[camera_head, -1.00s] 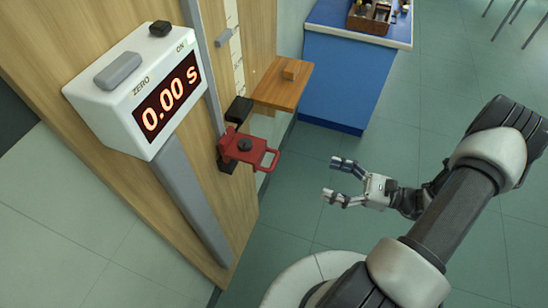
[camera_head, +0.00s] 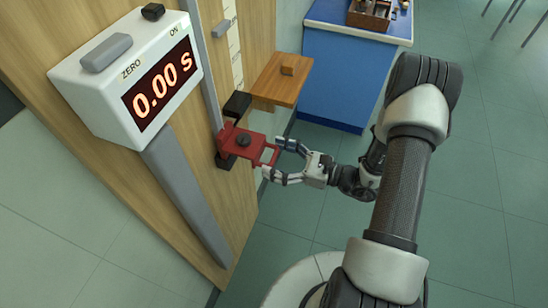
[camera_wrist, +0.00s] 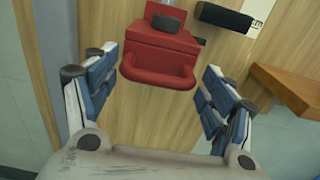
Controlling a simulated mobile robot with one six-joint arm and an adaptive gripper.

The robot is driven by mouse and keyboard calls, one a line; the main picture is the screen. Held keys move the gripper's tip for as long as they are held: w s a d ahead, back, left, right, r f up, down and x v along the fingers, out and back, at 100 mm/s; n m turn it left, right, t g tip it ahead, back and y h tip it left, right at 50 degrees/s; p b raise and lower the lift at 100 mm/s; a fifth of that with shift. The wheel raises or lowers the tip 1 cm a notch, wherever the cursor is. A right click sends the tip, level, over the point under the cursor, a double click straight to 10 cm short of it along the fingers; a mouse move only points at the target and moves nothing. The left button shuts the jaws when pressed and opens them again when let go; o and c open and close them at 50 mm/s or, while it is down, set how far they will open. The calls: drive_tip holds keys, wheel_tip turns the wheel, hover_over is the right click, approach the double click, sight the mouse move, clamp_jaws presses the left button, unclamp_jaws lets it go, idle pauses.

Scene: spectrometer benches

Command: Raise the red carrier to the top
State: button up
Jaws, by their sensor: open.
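The red carrier (camera_head: 243,146) sits low on the upright wooden board, with a dark knob on its top and a red loop handle on its outer side. In the wrist view the carrier (camera_wrist: 158,50) is straight ahead, and its handle (camera_wrist: 158,77) lies between and a little beyond my fingers. My gripper (camera_head: 274,160) is open, its two blue-padded fingertips on either side of the handle. In the wrist view the gripper (camera_wrist: 158,85) shows a gap between each finger and the handle. I cannot tell whether any fingertip touches it.
A white timer box (camera_head: 125,75) reading 0.00 s is on the board at left. A black block (camera_head: 237,105) is just above the carrier, beside a wooden shelf (camera_head: 279,82) with a small block. A grey rail and a scale strip run up the board. A blue bench (camera_head: 343,78) stands behind.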

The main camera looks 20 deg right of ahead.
drive_tip(key=shift+w+a, duration=0.25)
drive_tip(key=shift+a, duration=0.1)
drive_tip(key=shift+c, duration=0.2)
drive_tip(key=c, duration=1.2)
drive_tip(key=shift+r, duration=0.15)
